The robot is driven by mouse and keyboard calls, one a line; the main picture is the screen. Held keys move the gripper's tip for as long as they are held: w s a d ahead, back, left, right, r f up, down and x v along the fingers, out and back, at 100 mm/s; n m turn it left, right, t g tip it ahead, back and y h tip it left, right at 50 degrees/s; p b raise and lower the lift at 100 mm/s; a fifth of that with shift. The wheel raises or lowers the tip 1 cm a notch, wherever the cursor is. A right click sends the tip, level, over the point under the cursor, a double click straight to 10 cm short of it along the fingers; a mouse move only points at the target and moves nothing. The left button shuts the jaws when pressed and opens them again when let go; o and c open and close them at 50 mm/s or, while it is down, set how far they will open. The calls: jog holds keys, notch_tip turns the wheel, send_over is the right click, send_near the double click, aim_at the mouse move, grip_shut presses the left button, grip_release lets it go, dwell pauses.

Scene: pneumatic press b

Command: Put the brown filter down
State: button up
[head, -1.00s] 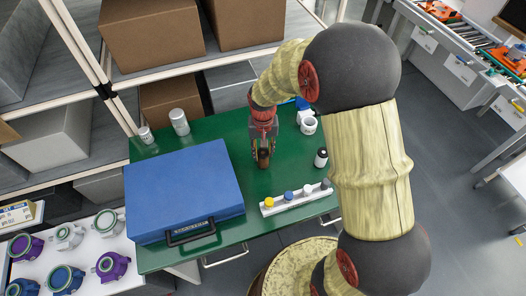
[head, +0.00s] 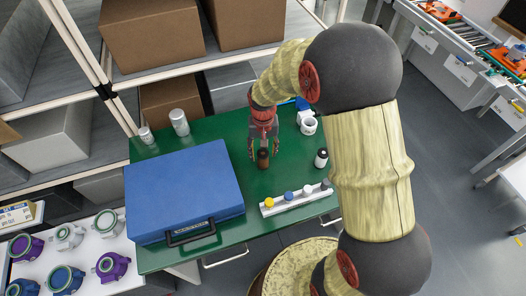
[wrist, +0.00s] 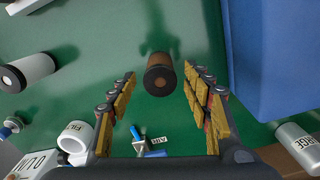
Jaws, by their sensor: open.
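The brown filter (head: 263,158) is a small brown cylinder with dark ends, standing on the green table (head: 207,130) to the right of the blue case. In the wrist view the brown filter (wrist: 159,73) appears between and just beyond the fingertips, with a gap on each side. My gripper (head: 264,148) is open around or just above it. Its yellow-padded fingers also show spread apart in the wrist view (wrist: 161,80). I see no finger touching the filter.
A blue case (head: 185,190) fills the table's left. A white rack (head: 295,200) with coloured knobs lies at the front. A white bottle with a black cap (head: 321,158), a white cup (head: 309,126) and grey canisters (head: 179,122) stand around. Some green surface is free near the filter.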

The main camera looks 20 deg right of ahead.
notch_tip(320, 180, up, 12)
jog(key=p, duration=0.2)
jog(key=s+r+n+t, duration=0.1)
jog(key=s+r+t, duration=0.2)
jog(key=s+r, duration=0.8)
jog(key=s+r+n+t, duration=0.2)
jog(key=s+r, duration=0.4)
jog(key=s, duration=0.4)
jog(key=shift+s+r+t, duration=0.25)
jog(key=shift+s+t, duration=0.05)
notch_tip(320, 180, down, 4)
jog(key=b, duration=0.4)
jog(key=shift+r, duration=0.1)
